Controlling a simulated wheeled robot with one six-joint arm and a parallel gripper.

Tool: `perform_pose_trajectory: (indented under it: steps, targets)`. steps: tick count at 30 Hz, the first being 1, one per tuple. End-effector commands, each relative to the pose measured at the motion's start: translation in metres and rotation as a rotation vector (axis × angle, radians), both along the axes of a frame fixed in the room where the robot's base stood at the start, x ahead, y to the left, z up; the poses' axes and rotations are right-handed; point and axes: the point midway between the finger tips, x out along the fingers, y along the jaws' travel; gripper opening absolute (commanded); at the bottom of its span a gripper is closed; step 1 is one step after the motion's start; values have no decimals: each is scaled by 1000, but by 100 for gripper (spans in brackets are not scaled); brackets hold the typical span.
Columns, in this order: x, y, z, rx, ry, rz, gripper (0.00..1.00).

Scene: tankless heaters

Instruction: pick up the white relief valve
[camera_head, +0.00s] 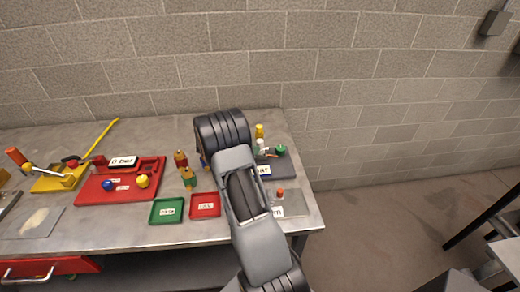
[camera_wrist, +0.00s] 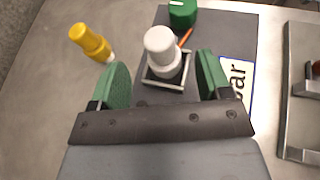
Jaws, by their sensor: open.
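The white relief valve (camera_wrist: 162,50) stands upright in a small dark square holder (camera_wrist: 168,75) in the wrist view. In the head view the white valve (camera_head: 262,146) shows small, just right of my arm. My gripper (camera_wrist: 162,78) has its two green fingers apart, one on each side of the valve and holder, with nothing held between them. The valve seems a little beyond the fingertips; the exact gap cannot be told. In the head view my gripper is hidden behind my arm.
A green knob (camera_wrist: 183,12) is close behind the valve on the dark mat (camera_wrist: 235,28). A label (camera_wrist: 238,78) lies right. Red (camera_head: 205,205) and green (camera_head: 166,211) trays lie left of my arm.

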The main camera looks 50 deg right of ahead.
Motion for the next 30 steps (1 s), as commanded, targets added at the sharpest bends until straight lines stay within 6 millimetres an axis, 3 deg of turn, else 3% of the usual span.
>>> perform_pose_trajectory:
  steps: [9, 17, 30]
  targets:
    - [-16, -34, -15, 2, 2, -3, 71]
    - [-17, -37, -17, 1, 1, -1, 71]
    - [-17, -37, -17, 1, 0, -1, 29]
